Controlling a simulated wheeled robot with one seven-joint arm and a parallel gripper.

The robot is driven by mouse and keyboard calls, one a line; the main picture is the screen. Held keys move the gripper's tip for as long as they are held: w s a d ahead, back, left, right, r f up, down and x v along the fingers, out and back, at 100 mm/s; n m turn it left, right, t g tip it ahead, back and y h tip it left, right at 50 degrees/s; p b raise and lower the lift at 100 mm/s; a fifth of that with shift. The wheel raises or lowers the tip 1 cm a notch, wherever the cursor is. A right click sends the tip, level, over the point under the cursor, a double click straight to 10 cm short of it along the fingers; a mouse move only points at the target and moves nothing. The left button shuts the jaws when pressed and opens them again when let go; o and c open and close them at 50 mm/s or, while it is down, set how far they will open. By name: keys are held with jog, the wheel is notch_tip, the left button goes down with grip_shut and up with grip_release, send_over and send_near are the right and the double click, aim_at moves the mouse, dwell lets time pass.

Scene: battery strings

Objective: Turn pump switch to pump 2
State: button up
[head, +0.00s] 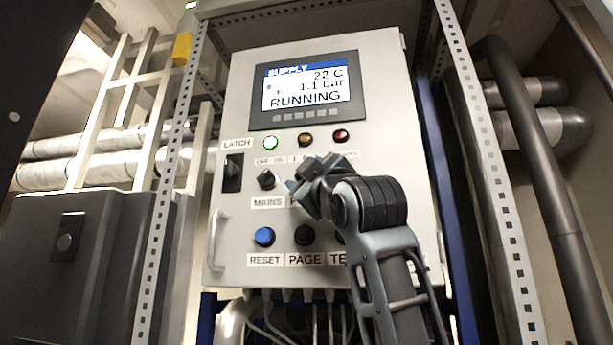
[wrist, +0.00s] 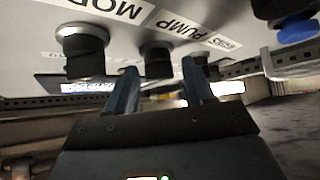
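The pump switch (wrist: 155,56) is a dark rotary knob on the light grey panel, with its PUMP label (wrist: 180,24) upside down in the wrist view. In the head view my gripper (head: 298,190) covers this knob and most of its label. In the wrist view my gripper (wrist: 159,72) is open, with one blue-grey finger on each side of the pump knob. I cannot tell whether the fingers touch it. Which way the knob points is not visible.
The mains knob (head: 267,179) is close left of my gripper. The mode knob (wrist: 82,50) is on the other side. The reset button (head: 264,237) and page button (head: 305,235) are below. A handle (head: 214,240) protrudes at left. The display (head: 306,90) reads RUNNING.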

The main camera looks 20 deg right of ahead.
jog(key=shift+o, duration=0.4)
jog(key=b+v, duration=0.2)
jog(key=v, duration=0.5)
jog(key=shift+s+f, duration=0.2)
jog(key=shift+s, duration=0.15)
notch_tip(320, 180, down, 35)
jog(key=m+g, duration=0.3)
jog(key=m, duration=0.2)
jog(key=s+a+f+m+g, duration=0.1)
jog(key=s+f, duration=0.2)
jog(key=f, duration=0.3)
jog(key=s+f+m, duration=0.1)
jog(key=s+f, duration=0.3)
jog(key=f, duration=0.2)
jog(key=s+f+m+g, duration=0.2)
jog(key=s+f+g, duration=0.1)
jog(key=s+f, duration=1.1)
jog(key=s+f+m+g, duration=0.1)
jog(key=s+g, duration=0.1)
jog(key=s, duration=1.9)
jog(key=shift+s+m, duration=0.3)
jog(key=shift+s, duration=0.1)
